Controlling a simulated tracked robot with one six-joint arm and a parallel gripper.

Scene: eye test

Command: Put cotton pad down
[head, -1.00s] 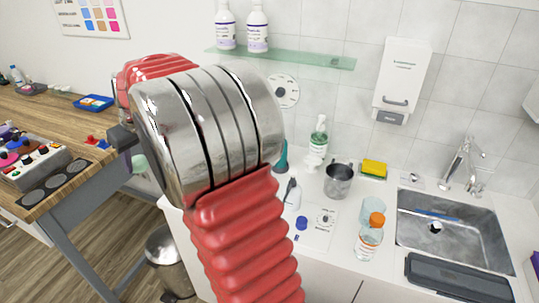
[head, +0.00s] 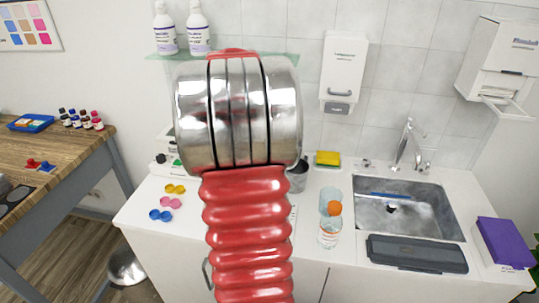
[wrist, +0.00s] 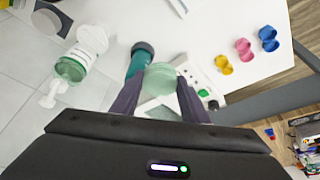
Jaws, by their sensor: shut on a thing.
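My gripper (wrist: 158,88) shows in the wrist view with two dark fingers shut on a pale green, round, pad-like thing (wrist: 160,76), which I take for the cotton pad. The fingers are at its two sides. In the head view my own red and silver arm hides the gripper and the pad.
Yellow (head: 175,188), pink (head: 170,202) and blue (head: 160,215) twin-cup cases lie on the counter's left part.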

